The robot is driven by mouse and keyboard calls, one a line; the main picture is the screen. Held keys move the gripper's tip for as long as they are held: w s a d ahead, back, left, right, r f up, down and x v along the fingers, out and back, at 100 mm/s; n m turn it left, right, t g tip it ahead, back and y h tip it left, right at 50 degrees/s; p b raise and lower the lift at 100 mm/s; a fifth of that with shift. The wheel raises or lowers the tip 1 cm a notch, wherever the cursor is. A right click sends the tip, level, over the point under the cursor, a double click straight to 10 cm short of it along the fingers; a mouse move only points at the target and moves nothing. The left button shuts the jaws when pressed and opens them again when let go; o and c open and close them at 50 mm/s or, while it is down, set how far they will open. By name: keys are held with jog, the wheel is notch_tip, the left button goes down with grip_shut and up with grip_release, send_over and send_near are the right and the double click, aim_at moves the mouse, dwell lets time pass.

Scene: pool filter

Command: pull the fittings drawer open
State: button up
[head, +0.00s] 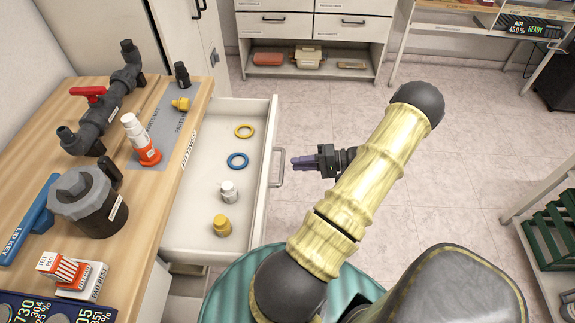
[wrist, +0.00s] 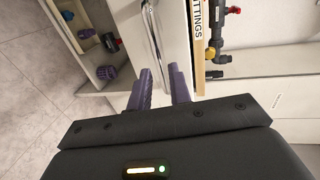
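The fittings drawer (head: 262,190) is pulled out from the wooden bench, and its inside shows in the head view. A yellow ring, a blue ring, a white fitting and a yellow fitting lie in it. Its grey bar handle (head: 279,168) is on the drawer front; it also shows in the wrist view (wrist: 153,38).
The bench top (head: 125,205) carries a pipe with a red valve, a dark pump pot (head: 90,203), a bottle and boxes. A white cabinet (head: 312,27) stands at the back. A green crate (head: 555,235) is at the right. The tiled floor right of the drawer is clear.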

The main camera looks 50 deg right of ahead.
jog(key=v, duration=1.1)
jog(key=shift+s+b, duration=0.2)
jog(key=shift+b, duration=0.25)
jog(key=shift+d, duration=0.15)
